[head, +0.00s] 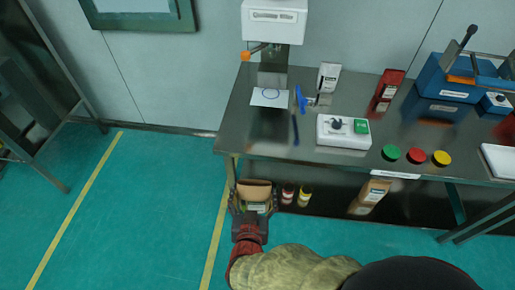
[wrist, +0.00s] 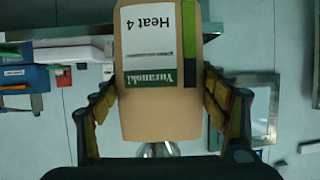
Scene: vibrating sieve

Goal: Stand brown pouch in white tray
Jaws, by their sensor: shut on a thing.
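My gripper (head: 252,208) is shut on a brown pouch (head: 256,190), in front of the steel table's left end and below its top. In the wrist view, the brown pouch (wrist: 160,115) sits between the two fingers, with a white and dark green label reading "Heat 4" upside down. A white tray-like thing (head: 498,160) lies on the table's right end, cut off by the picture edge; its inside is hard to make out. My gripper is far to its left.
The steel table (head: 240,122) holds a white control box (head: 342,132), green, red and yellow discs, a white pouch, a red pouch and a blue machine (head: 445,80). Another brown pouch (head: 370,195) and two small bottles stand below the tabletop. The green floor at left is clear.

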